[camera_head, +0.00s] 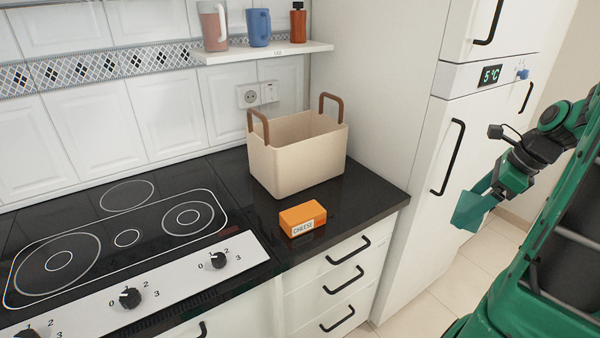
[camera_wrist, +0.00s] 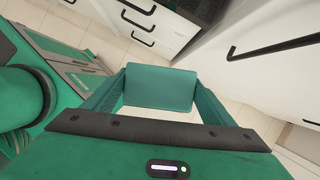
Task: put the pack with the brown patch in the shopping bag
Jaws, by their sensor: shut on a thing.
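The shopping bag (camera_head: 300,158) is beige with two brown handles and stands upright and open on the dark counter. Its inside is mostly hidden. My gripper (camera_head: 485,190) is over the floor, right of the counter and in front of the fridge, well apart from the bag. In the wrist view, my gripper (camera_wrist: 160,85) is shut on a plain teal block-like pack (camera_wrist: 161,90) between its two fingers. The teal pack also shows in the head view (camera_head: 468,212). I see no brown patch on its visible faces.
An orange cheese pack (camera_head: 303,218) lies on the counter in front of the bag. A cooktop (camera_head: 110,245) is at the left. A shelf (camera_head: 265,52) with a pitcher, a blue mug and a bottle hangs above. The white fridge (camera_head: 425,170) stands right of the counter.

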